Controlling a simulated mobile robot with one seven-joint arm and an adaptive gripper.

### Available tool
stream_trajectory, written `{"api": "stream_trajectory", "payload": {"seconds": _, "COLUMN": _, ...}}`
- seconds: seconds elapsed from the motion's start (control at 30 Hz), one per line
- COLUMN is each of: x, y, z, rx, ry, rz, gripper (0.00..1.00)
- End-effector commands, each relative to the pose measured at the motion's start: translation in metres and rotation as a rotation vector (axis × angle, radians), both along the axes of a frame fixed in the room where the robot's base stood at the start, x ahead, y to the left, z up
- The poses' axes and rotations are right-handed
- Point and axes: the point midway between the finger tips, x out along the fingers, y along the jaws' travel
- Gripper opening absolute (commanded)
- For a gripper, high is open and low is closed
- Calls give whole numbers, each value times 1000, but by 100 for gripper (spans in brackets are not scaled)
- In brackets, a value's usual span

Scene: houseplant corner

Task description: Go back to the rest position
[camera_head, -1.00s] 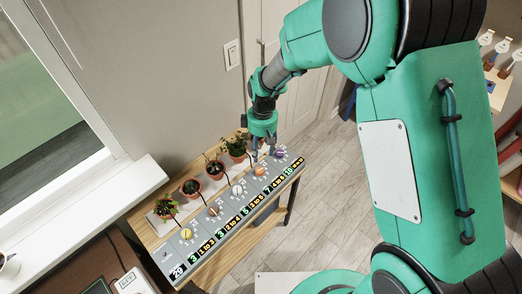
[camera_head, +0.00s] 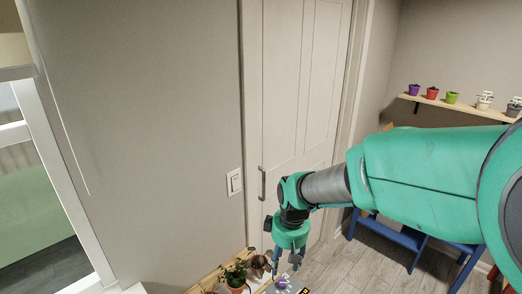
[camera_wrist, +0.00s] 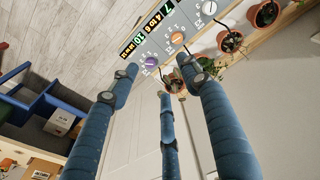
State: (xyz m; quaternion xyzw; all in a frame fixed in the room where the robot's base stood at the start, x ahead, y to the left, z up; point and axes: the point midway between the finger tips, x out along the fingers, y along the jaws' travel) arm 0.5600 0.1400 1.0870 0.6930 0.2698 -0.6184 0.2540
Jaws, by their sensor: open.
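My gripper (camera_head: 288,262) is in the lower middle of the head view, pointing down above the right end of the control panel. In the wrist view its blue fingers (camera_wrist: 160,90) are spread apart with nothing between them. The grey control panel (camera_wrist: 152,38) shows beyond the fingertips, with a purple knob (camera_wrist: 152,61), an orange knob (camera_wrist: 177,38) and a white knob (camera_wrist: 209,8). In the head view only the panel's end with the purple knob (camera_head: 282,283) shows at the bottom edge.
Potted plants (camera_head: 236,277) stand beside the panel. A door (camera_head: 300,90) and a light switch (camera_head: 234,182) are behind. A blue stool (camera_head: 408,238) stands at right, under a shelf (camera_head: 450,104) with small pots. The wooden floor (camera_head: 350,270) between is clear.

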Motion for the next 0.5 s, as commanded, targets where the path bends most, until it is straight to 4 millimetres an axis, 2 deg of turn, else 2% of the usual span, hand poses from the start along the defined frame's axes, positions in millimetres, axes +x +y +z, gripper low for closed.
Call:
{"api": "stream_trajectory", "payload": {"seconds": 0.03, "x": -6, "y": -8, "z": 17, "rx": 6, "ry": -20, "rz": -30, "gripper": 47}}
{"api": "stream_trajectory", "payload": {"seconds": 0.2, "x": -32, "y": -34, "z": 62, "rx": 23, "ry": -71, "rz": -140, "gripper": 47}}
{"api": "stream_trajectory", "payload": {"seconds": 0.5, "x": -88, "y": -75, "z": 125, "rx": 59, "ry": -162, "rz": -331, "gripper": 47}}
